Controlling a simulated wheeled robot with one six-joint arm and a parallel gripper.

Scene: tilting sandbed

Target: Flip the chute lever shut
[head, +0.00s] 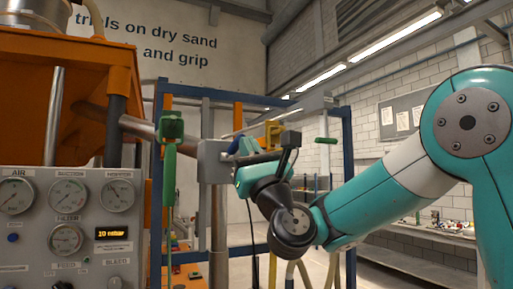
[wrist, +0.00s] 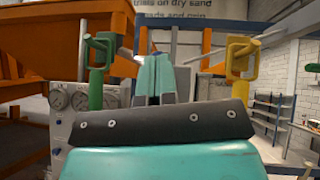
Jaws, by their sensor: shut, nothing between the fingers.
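A green lever (head: 169,165) with a looped top and a long strip hanging down stands left of my gripper in the head view. It also shows in the wrist view (wrist: 98,72), on the left. A yellow lever (wrist: 238,62) stands upright on the right in the wrist view and shows behind my wrist in the head view (head: 273,135). I cannot tell from a label which one is the chute lever. My gripper (wrist: 153,68) is shut and empty, between the two levers and apart from both in the wrist view. In the head view, my wrist partly hides its fingers.
A grey panel with gauges (head: 68,215) stands at the left, below an orange hopper (head: 50,80). A grey box (head: 214,162) on a post and a blue frame (head: 349,200) stand around my gripper. A cluttered shelf (head: 430,228) is at the right.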

